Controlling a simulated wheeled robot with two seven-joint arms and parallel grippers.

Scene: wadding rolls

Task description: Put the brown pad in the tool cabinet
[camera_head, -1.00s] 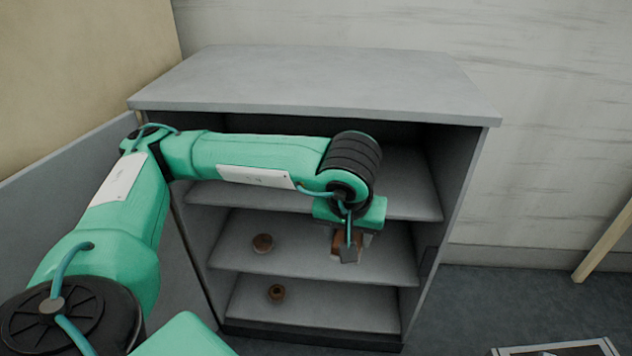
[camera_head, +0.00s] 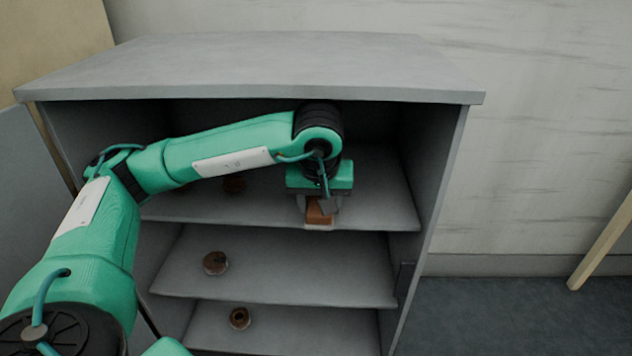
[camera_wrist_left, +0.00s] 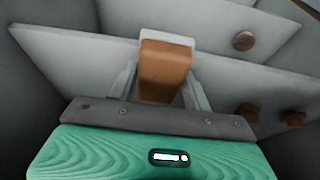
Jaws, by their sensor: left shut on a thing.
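The brown pad (camera_head: 317,213) is a small block with a pale end. My left gripper (camera_head: 318,207) is shut on it, in front of or over the top shelf of the grey tool cabinet (camera_head: 290,64); I cannot tell if the pad touches the shelf. In the left wrist view the pad (camera_wrist_left: 164,70) stands between the two fingers of the left gripper (camera_wrist_left: 160,85), its pale end pointing away. My right gripper is not in view.
The upper shelf (camera_head: 240,208) holds a brown roll (camera_head: 234,184), partly behind my arm. A brown roll (camera_head: 215,263) lies on the middle shelf and another (camera_head: 239,318) on the bottom one. The right parts of the lower shelves are clear. An open door (camera_head: 25,190) stands at left.

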